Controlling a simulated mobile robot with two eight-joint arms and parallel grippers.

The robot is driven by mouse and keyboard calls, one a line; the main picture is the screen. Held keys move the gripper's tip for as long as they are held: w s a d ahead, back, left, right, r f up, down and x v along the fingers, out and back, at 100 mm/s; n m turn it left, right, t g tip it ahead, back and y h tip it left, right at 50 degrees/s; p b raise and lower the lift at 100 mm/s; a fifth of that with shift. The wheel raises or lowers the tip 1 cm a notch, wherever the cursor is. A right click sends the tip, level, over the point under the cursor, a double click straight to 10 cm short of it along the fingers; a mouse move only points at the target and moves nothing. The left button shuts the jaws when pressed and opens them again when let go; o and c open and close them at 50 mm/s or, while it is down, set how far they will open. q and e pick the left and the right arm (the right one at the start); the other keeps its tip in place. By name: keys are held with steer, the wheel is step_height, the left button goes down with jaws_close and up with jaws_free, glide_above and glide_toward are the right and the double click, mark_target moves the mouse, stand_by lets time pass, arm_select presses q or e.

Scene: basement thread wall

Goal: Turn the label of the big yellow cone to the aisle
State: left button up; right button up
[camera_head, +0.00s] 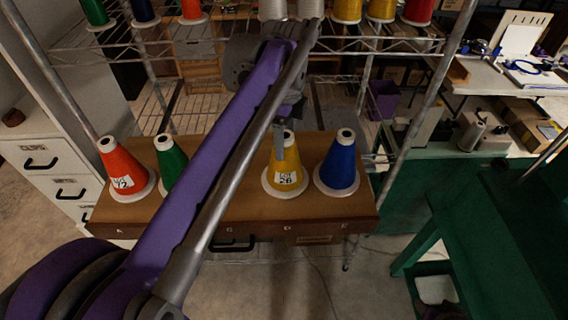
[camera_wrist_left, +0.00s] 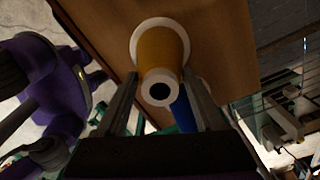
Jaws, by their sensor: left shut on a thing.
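The big yellow cone (camera_head: 284,168) stands upright on the brown wooden shelf board (camera_head: 238,205), between the green and blue cones. Its white label (camera_head: 286,178), with dark writing, faces my head camera, toward the front edge of the board. My left gripper (camera_head: 291,131) comes down from above and is shut on the top of the yellow cone. In the left wrist view the cone (camera_wrist_left: 160,48) sits between the two fingers (camera_wrist_left: 161,82), its dark top hole toward the camera. The label does not show there. My right gripper is not in view.
A red cone (camera_head: 122,165) and a partly hidden green cone (camera_head: 170,158) stand to the left, a blue cone (camera_head: 339,165) close on the right. A wire rack shelf (camera_head: 370,46) with more cones is above and behind. Clear floor (camera_head: 300,285) lies in front.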

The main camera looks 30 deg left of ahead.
arm_select(q)
steer(key=o, duration=1.3)
steer(key=shift+c, duration=0.2)
steer(key=shift+r, duration=0.1)
